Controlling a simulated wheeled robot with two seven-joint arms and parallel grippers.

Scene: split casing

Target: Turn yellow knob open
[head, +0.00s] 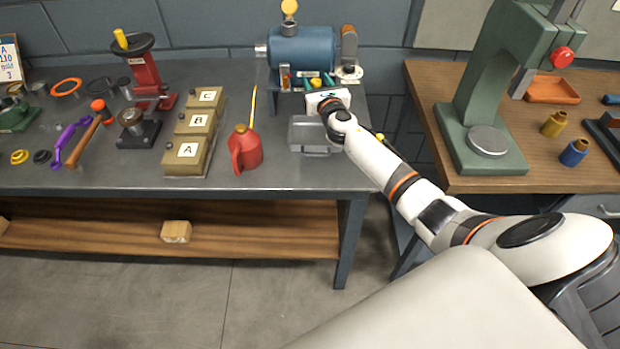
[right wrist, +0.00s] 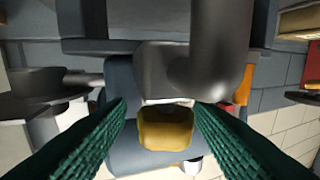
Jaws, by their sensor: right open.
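The yellow knob (right wrist: 166,129) shows in the right wrist view, between the two green ribbed fingers of my right gripper (right wrist: 160,110). The fingers are open on either side of it, with a narrow gap at the left finger; contact at the right finger is unclear. In the head view, a yellow spot of the knob (head: 316,83) shows between the fingertips of my right gripper (head: 318,79), below the front of the blue cylindrical machine (head: 302,48). The gripper body partly hides this spot. My left gripper is not in view.
A grey open tray (head: 312,145) lies below my right wrist. A red oil can (head: 245,152) and boxes marked A, B and C (head: 188,150) stand left of it. A green press (head: 480,125) stands on the wooden bench at right. The grey bench front is mostly clear.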

